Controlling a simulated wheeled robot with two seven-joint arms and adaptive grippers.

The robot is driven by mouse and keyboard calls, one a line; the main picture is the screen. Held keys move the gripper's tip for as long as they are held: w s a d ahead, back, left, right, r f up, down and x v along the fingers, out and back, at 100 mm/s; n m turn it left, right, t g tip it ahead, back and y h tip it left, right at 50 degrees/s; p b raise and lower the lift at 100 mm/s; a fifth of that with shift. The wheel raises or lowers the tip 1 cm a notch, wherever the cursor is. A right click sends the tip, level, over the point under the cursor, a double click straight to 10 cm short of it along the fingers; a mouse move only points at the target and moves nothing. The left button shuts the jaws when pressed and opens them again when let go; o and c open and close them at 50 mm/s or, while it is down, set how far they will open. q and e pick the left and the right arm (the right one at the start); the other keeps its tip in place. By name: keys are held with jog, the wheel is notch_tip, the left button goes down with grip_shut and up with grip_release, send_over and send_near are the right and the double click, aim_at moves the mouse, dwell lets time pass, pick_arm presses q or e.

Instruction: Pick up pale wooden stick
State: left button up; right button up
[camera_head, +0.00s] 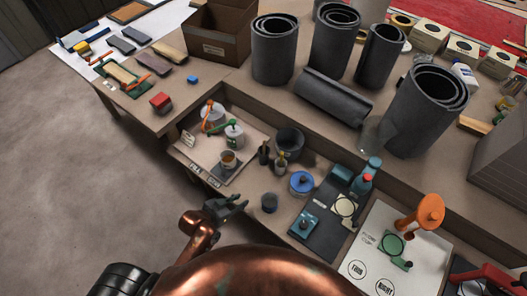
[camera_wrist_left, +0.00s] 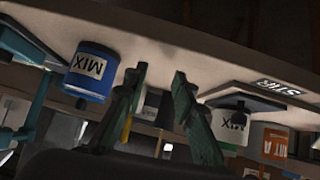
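I cannot single out a pale wooden stick for certain. A small pot (camera_head: 281,165) with thin upright pieces stands near the middle of the lower bench in the head view, too small to tell what they are. A thin yellowish strip (camera_wrist_left: 127,130) shows beside the left finger, partly hidden. My right gripper is not in view.
A blue-lidded can (camera_head: 301,184) stands right of the pot; a blue MIX can (camera_wrist_left: 90,72) shows in the wrist view. Large grey cylinders (camera_head: 273,55) stand on the raised back shelf.

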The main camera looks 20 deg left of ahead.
aim_at(264, 146)
pick_arm(q)
jog(key=w+d+r+t, duration=0.1)
jog(key=w, duration=0.2)
jog(key=w+d+r+t+h, duration=0.1)
jog(key=w, duration=0.2)
jog(key=w+d+r+t+h, duration=0.1)
jog(key=w, duration=0.2)
jog(key=shift+r+m+t, duration=0.3)
jog(key=shift+r, duration=0.1)
jog(key=w+r+t, duration=0.1)
jog(key=w, duration=0.4)
jog(key=w+r+t, duration=0.2)
jog(key=w, duration=0.3)
jog(key=w+r+n+t+b, duration=0.1)
jog(key=w, duration=0.4)
jog(key=shift+d+r, duration=0.15)
jog(key=shift+r, duration=0.15)
jog(key=shift+c, duration=0.2)
grip_shut()
